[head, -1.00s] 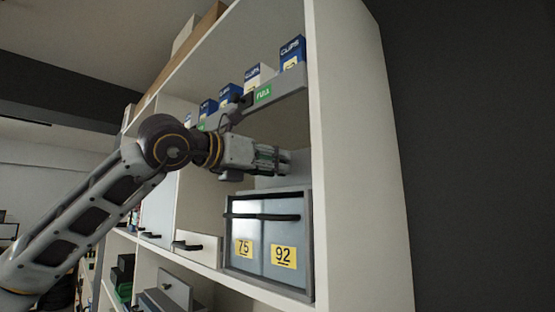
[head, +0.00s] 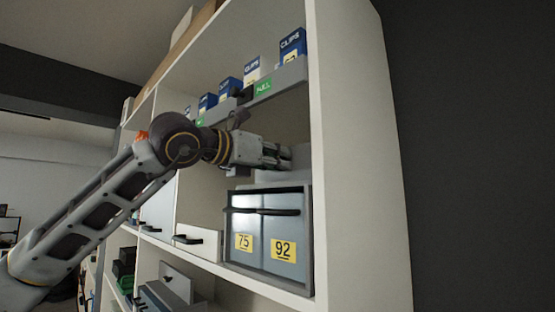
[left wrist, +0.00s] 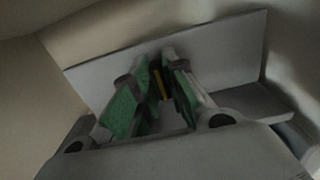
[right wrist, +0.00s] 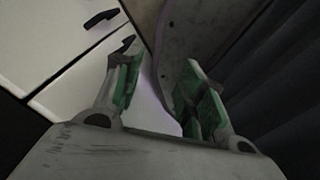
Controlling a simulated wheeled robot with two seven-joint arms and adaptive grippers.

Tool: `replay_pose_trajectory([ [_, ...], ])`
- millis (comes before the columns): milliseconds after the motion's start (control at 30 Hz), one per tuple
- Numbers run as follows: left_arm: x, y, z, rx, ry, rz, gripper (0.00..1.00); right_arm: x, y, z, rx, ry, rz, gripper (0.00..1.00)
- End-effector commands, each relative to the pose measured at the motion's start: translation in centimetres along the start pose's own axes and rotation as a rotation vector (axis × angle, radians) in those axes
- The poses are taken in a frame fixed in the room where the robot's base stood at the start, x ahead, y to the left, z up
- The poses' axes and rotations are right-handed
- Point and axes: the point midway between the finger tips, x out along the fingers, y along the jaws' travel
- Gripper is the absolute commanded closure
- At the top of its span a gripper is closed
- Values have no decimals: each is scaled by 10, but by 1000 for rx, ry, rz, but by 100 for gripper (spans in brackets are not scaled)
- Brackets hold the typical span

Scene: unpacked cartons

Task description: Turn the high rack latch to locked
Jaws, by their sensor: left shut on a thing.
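My left gripper (head: 288,157) reaches into the top right bay of the white shelf unit, above a grey bin. In the left wrist view its fingers (left wrist: 160,72) are close together around a thin yellow strip (left wrist: 165,85), which I take to be the latch handle, in front of a grey plate (left wrist: 225,52). Most of the latch is hidden by the fingers, and its locked or unlocked position cannot be read. My right gripper (right wrist: 155,88) shows only in the right wrist view, open, with its green-padded fingers apart and nothing held.
A grey bin (head: 270,217) labelled 75 and 92 stands just below the left gripper. Boxes of clips (head: 292,44) stand above on a ledge with a green label. The shelf's white side panel (head: 350,160) is close on the right. White fronts (right wrist: 70,45) lie near the right gripper.

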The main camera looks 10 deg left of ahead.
Motion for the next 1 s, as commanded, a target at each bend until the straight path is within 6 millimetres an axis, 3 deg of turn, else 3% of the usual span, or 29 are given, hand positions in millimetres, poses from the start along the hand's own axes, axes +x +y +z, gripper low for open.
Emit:
replay_pose_trajectory([
  [467,0,0,0,82,0,0,100,5,1,1,-1,0,1,60],
  [1000,0,-2,-1,426,-1,1,100,16,-4,1,2,0,-4,60],
])
